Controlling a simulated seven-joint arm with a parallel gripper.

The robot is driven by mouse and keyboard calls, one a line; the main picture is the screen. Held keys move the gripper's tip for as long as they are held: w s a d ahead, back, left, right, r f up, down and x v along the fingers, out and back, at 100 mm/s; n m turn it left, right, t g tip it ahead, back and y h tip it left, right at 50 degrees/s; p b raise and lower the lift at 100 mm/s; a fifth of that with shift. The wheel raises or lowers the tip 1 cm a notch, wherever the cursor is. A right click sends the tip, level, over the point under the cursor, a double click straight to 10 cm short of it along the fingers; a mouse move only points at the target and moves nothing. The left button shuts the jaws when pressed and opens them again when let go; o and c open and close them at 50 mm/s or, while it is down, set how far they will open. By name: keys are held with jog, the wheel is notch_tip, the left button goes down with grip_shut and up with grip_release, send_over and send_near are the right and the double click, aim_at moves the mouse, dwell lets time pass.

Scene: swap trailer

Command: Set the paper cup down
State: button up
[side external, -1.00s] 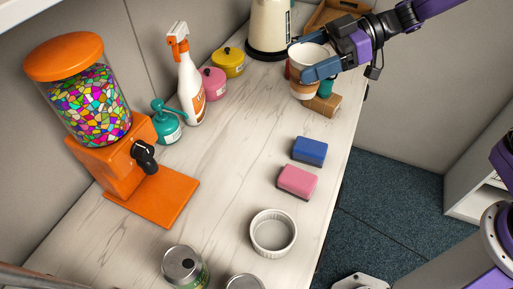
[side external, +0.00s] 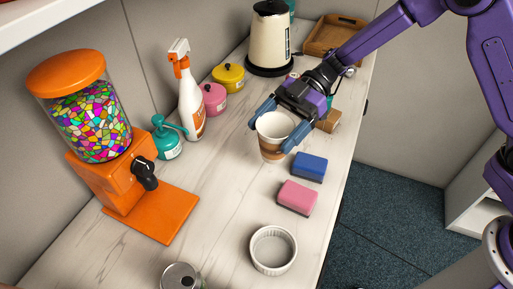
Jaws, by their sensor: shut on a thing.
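The paper cup (side external: 274,128) is white with a brown sleeve and stands upright near the middle of the counter. My gripper (side external: 273,128) has its blue fingers on either side of the cup and is shut on it. The cup's base is close to the white counter (side external: 225,185); I cannot tell whether it touches. The blue sponge (side external: 310,167) is just to the right of and nearer than the cup.
A pink sponge (side external: 297,197) and a white ramekin (side external: 272,250) lie nearer. An orange candy dispenser (side external: 100,140), teal pot (side external: 166,138), spray bottle (side external: 190,95), pink pot (side external: 213,98) and yellow pot (side external: 229,76) line the left. A kettle (side external: 269,40) and wooden tray (side external: 330,37) stand behind.

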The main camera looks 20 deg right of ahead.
jog(key=shift+w+a+f, duration=0.45)
jog(key=shift+w+f, duration=0.1)
jog(key=shift+f, duration=0.85)
jog(key=shift+w+a+f, duration=0.5)
jog(key=shift+w+f, duration=0.05)
jog(key=shift+f, duration=0.8)
jog(key=shift+w+a+f, duration=0.45)
jog(key=shift+w+f, duration=0.1)
jog(key=shift+f, duration=0.85)
jog(key=shift+f, duration=0.1)
